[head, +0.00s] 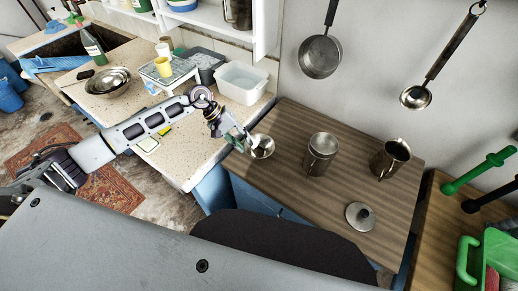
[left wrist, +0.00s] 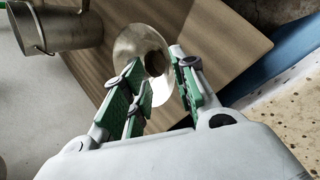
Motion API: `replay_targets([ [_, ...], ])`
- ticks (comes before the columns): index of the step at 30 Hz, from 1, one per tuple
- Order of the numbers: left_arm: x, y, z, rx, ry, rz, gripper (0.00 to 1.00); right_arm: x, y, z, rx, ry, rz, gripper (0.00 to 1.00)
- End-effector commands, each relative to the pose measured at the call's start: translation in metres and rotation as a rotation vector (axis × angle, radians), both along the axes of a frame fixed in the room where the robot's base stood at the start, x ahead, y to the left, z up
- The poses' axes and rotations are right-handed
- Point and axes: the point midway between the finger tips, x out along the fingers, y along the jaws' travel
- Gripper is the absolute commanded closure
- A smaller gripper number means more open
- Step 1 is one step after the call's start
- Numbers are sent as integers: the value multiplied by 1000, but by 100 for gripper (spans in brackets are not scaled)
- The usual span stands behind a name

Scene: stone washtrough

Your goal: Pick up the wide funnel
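The wide funnel (head: 263,147) is a shiny metal cone near the left edge of the brown wooden worktop. In the left wrist view the funnel (left wrist: 128,47) shows its pale flared rim and a dark round centre. My left gripper (head: 246,141) is at the funnel's left side in the head view. In the left wrist view its green-padded fingers (left wrist: 157,62) are spread, with part of the funnel showing between the tips. I cannot tell whether they touch it. My right gripper is not in view.
A speckled counter at left holds a white tub (head: 242,83) and metal bowls (head: 108,81). A pan (head: 320,56) and ladle (head: 416,97) hang above.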

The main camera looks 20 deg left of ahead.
Motion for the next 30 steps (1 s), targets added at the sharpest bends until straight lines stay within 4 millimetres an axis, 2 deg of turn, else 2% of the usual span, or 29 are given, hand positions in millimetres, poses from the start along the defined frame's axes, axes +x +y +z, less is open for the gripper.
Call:
replay_targets([
  [9, 0, -1, -2, 0, 1, -1, 72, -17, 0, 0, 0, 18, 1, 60],
  [17, -1, -12, -18, -2, 2, 1, 72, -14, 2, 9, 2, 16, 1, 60],
  [24, -2, -25, -38, 0, 2, 0, 72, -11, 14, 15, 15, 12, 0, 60],
  [30, -2, -29, -43, 0, 0, 0, 72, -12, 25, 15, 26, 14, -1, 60],
])
